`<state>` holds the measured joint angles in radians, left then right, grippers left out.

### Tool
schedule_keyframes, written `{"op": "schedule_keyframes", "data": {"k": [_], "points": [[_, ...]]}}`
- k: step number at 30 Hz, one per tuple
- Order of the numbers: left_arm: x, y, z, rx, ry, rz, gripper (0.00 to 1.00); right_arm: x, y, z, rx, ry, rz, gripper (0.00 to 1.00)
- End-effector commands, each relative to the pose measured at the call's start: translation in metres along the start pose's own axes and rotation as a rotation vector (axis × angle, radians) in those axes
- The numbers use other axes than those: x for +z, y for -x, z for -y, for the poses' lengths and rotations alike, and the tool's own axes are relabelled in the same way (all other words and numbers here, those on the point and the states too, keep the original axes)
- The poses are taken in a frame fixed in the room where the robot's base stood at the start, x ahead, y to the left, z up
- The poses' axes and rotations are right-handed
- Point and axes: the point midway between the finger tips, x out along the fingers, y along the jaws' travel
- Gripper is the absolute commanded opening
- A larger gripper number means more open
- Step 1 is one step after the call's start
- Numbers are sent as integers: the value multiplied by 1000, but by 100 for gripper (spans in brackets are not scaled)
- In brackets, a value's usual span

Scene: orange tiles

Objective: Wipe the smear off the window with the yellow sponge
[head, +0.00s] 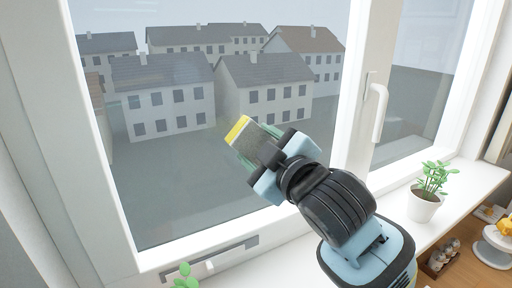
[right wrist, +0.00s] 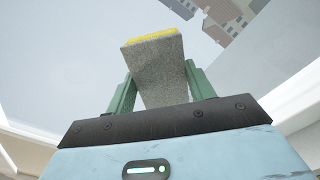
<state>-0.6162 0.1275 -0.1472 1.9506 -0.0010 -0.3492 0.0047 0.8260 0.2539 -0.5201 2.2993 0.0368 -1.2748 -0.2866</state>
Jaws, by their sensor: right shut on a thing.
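My right gripper (head: 261,138) is shut on the yellow sponge (head: 238,130), which has a grey layer on the gripper's side. In the right wrist view the sponge (right wrist: 158,68) sits between the two green fingers of the gripper (right wrist: 160,90), with its yellow edge farthest from me. The sponge is in front of the large left window pane (head: 190,190); I cannot tell whether it touches the glass. No smear stands out clearly on the pane; part of the glass is hidden behind the gripper and arm. My left gripper is not in view.
A white window handle (head: 379,112) sticks out from the frame at the right. A potted plant (head: 425,205) stands on the white sill (head: 290,275), and green leaves (head: 185,275) show at the bottom left. Shelves with small objects (head: 442,256) are at the lower right.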

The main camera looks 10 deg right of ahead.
Motion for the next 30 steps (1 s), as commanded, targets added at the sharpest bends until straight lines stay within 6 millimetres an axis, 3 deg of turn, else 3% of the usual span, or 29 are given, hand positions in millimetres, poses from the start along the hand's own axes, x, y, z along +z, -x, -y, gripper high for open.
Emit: {"op": "schedule_keyframes", "data": {"k": [15, 30], "points": [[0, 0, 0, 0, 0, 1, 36, 26, 1, -24, 4, 1, 8, 35], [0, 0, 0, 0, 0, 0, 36, 12, 1, -37, 6, 0, 1, 35]]}}
